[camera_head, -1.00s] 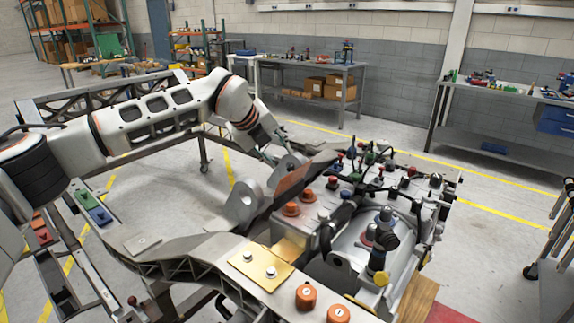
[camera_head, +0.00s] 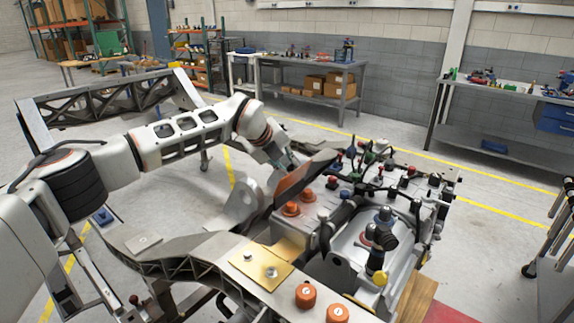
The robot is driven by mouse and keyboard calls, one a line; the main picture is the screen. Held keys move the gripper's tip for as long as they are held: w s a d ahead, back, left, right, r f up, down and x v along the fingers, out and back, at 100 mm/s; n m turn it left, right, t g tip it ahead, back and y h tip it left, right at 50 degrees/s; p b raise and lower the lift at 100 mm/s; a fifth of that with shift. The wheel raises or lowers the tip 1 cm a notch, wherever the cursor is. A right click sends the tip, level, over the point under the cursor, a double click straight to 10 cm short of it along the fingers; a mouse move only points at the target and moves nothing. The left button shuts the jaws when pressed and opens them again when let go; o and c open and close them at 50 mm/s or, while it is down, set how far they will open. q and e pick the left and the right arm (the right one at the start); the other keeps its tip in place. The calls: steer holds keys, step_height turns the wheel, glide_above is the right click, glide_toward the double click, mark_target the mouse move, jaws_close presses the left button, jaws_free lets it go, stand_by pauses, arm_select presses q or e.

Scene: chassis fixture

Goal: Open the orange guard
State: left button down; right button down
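The orange guard (camera_head: 291,181) is a thin tilted panel with an orange face and dark ends. It stands at the left edge of the machine block, in the middle of the camera_head view. My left gripper (camera_head: 285,161) is at the upper left side of the guard, very close to it or touching; I cannot tell which. Its fingers are small and partly hidden behind the guard, so whether they are open or shut does not show. My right gripper is not in view.
Several cables and coloured fittings crowd the machine top. A yellow plate (camera_head: 262,270) lies on the chassis frame in front. Workbenches (camera_head: 318,68) stand far back.

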arm_select(q)
steer(key=shift+w+a, duration=0.1)
steer(key=shift+a, duration=0.1)
steer(key=shift+w+a+f+n+g+h+b, duration=0.25)
steer(key=shift+w+a+n+g+h+b, duration=0.3)
steer(key=shift+h+b, duration=0.5)
steer(key=shift+w+a+f+n+g+h+b, duration=0.35)
steer(key=shift+a+h+b, duration=0.3)
steer(key=shift+b, duration=0.65)
steer(key=shift+w+a+f+n+g+h+b, duration=0.15)
steer(key=shift+w+a+n+g+h+b, duration=0.3)
steer(key=shift+a+h+b, duration=0.55)
steer(key=shift+s+d, duration=0.1)
steer(key=shift+d, duration=0.25)
